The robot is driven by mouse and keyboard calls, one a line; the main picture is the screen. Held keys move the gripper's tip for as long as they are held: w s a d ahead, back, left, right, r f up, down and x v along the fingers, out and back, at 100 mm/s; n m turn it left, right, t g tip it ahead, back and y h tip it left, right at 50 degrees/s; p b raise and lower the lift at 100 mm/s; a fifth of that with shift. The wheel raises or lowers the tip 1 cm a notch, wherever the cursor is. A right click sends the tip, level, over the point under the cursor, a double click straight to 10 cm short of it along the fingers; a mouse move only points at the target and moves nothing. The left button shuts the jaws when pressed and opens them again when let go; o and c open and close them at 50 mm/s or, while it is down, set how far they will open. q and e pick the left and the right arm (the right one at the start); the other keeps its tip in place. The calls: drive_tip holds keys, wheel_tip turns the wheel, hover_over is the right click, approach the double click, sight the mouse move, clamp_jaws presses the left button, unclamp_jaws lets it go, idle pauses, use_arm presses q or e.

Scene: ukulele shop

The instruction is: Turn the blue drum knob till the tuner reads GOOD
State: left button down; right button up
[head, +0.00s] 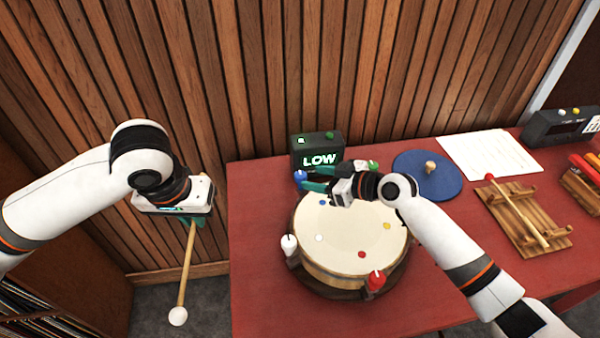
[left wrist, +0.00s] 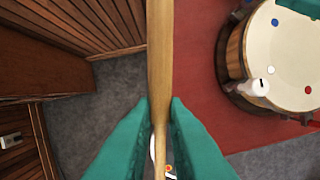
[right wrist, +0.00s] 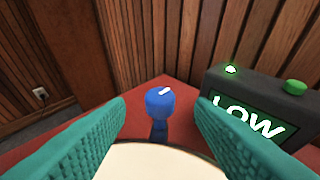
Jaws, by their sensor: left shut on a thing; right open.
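The blue drum knob (head: 300,176) stands at the far left rim of the drum (head: 345,238). In the right wrist view the blue knob (right wrist: 160,98) has a white mark on top and sits between and beyond my open fingers. My right gripper (head: 316,180) is open beside the knob, with no contact visible. The tuner (head: 318,151) behind the drum reads LOW in green; it also shows in the right wrist view (right wrist: 255,108). My left gripper (head: 190,218) is shut on a wooden mallet (head: 186,265) with a pale round head, hanging left of the table.
The red table (head: 262,260) also holds white (head: 289,243), red (head: 376,279) and green (head: 373,166) knobs on the drum. To the right are a blue disc (head: 410,178), a paper sheet (head: 488,155) and a wooden rack (head: 522,222) with a stick. A slatted wall stands behind.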

sight(302, 177)
use_arm(q)
drive_tip(key=shift+a+r, duration=0.1)
drive_tip(key=shift+r, duration=0.1)
use_arm(e)
drive_tip(key=x, duration=0.5)
drive_tip(key=shift+w+a+f, duration=0.15)
drive_tip(key=shift+w+a, duration=0.05)
drive_tip(key=shift+a, duration=0.15)
